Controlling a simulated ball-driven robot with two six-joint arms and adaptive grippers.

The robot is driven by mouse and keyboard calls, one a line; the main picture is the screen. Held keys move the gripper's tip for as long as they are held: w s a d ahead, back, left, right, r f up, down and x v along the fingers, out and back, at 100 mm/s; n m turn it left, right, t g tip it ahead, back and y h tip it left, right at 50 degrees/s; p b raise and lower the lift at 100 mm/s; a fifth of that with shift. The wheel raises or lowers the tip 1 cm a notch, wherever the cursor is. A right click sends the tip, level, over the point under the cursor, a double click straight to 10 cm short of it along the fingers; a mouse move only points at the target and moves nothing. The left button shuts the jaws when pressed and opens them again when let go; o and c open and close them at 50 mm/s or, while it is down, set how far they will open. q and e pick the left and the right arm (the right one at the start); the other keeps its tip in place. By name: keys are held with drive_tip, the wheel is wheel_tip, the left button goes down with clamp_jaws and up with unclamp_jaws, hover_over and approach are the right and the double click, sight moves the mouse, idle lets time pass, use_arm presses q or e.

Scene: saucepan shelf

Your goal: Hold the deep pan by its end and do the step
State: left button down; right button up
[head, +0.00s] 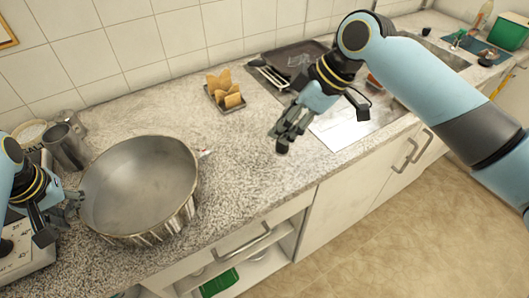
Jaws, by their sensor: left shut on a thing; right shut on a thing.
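The deep pan (140,185) is a wide grey metal pan with a ribbed outer side. It is upright at the left front of the counter. My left gripper (74,203) is at the pan's left end and shut on it; the exact grip at the rim is small and partly hidden. My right gripper (283,140) is over the counter, well to the right of the pan and apart from it. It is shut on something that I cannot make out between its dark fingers.
A rack with toast (226,90) stands behind, near the wall. A dark tray (295,62) lies right of it. Metal cups (66,145) stand behind the pan. A lower shelf with a green thing (219,283) is below. The counter (240,180) between pan and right gripper is mostly clear.

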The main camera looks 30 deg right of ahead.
use_arm(q)
drive_tip(key=c, duration=0.6)
unclamp_jaws()
drive_tip(key=shift+s+f, duration=0.1)
drive_tip(key=shift+c, duration=0.2)
use_arm(e)
clamp_jaws()
